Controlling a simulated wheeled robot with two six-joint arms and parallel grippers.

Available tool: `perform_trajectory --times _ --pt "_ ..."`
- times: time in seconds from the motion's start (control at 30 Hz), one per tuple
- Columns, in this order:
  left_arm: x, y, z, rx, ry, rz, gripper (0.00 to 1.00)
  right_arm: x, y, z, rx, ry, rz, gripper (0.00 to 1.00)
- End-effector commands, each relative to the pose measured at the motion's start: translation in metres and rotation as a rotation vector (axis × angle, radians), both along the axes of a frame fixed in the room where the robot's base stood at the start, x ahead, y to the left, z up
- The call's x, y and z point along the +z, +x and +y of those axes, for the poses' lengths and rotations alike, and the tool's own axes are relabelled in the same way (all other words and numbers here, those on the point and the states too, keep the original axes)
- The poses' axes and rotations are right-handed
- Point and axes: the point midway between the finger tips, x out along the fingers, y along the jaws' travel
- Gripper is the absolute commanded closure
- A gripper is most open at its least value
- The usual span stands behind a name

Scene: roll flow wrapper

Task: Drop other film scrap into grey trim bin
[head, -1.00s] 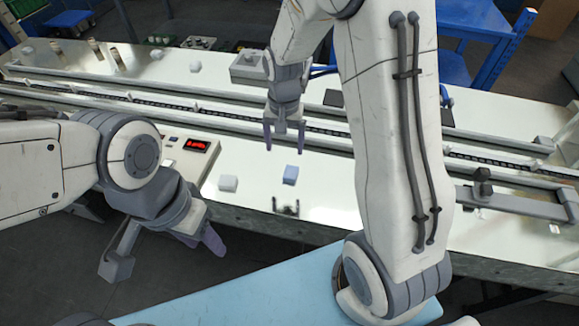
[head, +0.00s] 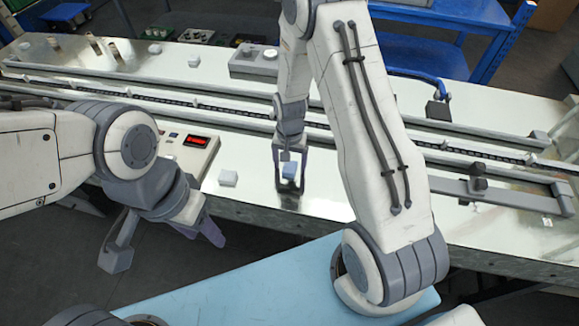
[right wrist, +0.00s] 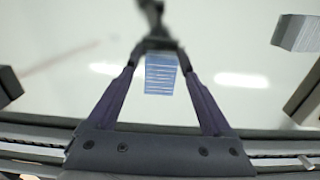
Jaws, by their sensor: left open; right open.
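A small blue block (head: 290,169), apparently the film scrap, is on the pale bench top. It shows striped in the right wrist view (right wrist: 160,74). My right gripper (head: 289,181) is pointed down around it, with one finger on each side. The fingers are open; contact with the block cannot be told. A similar whitish block (head: 228,178) lies to the left on the bench and appears apart from the gripper. My left gripper (head: 208,232) is open and empty in front of the bench edge. I cannot make out a grey trim bin with certainty.
A control box with a red display (head: 196,141) stands left of the whitish block. Long conveyor rails (head: 225,108) run behind my right gripper. A light blue surface (head: 240,283) lies in the foreground.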

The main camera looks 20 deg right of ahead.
Motion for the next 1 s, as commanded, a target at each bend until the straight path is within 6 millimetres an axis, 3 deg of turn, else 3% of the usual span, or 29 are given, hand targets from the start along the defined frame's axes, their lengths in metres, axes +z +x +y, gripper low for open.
perform_trajectory --times 0.2,0.4,0.43,0.8,1.0 --pt "0.0 0.0 0.0 0.0 0.0 0.0 0.5 -0.001 0.0 0.0 0.0 0.0 -0.001 0.15" --pt "0.0 0.0 0.0 0.0 0.0 0.0 0.5 -0.001 0.0 0.0 0.0 -0.001 -0.001 0.92" --pt "0.0 0.0 0.0 0.0 0.0 0.0 0.5 -0.001 0.0 0.0 0.0 -0.001 -0.001 1.0" --pt "-0.001 0.0 0.0 0.0 0.0 0.0 0.5 0.001 0.0 0.0 0.0 0.0 -0.001 1.0" --pt "-0.005 0.0 0.0 0.0 0.0 0.0 0.5 0.015 0.001 0.0 0.0 0.0 -0.004 1.0"
